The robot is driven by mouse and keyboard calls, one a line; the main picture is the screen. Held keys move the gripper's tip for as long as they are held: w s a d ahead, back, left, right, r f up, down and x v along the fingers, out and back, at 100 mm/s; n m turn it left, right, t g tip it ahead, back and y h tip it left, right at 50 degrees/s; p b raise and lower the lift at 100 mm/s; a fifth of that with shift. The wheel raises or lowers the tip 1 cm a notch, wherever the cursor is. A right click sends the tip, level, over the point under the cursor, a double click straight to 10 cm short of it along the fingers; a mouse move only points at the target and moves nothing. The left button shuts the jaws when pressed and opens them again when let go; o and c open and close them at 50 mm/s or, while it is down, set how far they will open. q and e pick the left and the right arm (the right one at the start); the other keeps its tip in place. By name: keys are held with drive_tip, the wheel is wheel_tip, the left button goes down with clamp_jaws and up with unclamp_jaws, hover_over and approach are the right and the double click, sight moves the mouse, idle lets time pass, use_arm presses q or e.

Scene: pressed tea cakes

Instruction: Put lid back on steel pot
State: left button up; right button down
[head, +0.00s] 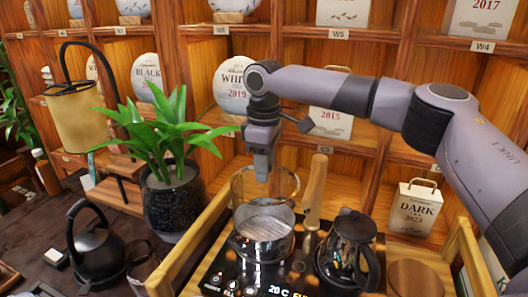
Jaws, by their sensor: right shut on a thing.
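The steel pot (247,250) stands on the black cooktop in the lower middle of the head view. It looks open at the top, and a wooden handle (316,185) rises at its right. My right gripper (262,174) is above the pot, pointing down. It is shut on what looks like the lid (236,186), a clear round piece with a thin rim, held tilted above the pot. The lid looks apart from the pot's rim, though the exact gap is hard to tell. The fingertips partly cover the grip point. My left gripper is out of view.
A dark glass kettle (349,228) stands right of the pot, and a round wooden piece (415,278) lies further right. A wooden tray rim (190,250) surrounds the cooktop. A potted plant (175,205) and a black kettle (97,258) stand left. Shelves rise behind.

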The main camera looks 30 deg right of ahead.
drive_tip(key=shift+s+a+f+b, duration=0.1)
drive_tip(key=shift+s+f+b, duration=0.1)
drive_tip(key=shift+f, duration=0.4)
drive_tip(key=shift+s+a+f+b, duration=0.1)
drive_tip(key=shift+f+b, duration=0.05)
drive_tip(key=shift+f, duration=0.4)
drive_tip(key=shift+w+d+f, duration=0.1)
drive_tip(key=shift+w+f, duration=0.1)
drive_tip(key=shift+f, duration=0.35)
wheel_tip(320, 180, down, 6)
drive_tip(key=b, duration=0.6)
drive_tip(key=shift+p, duration=1.65)
drive_tip(key=shift+f+p, duration=0.2)
drive_tip(key=shift+p, duration=0.75)
idle(1.0)
drive_tip(key=shift+p, duration=0.75)
idle(0.4)
idle(0.3)
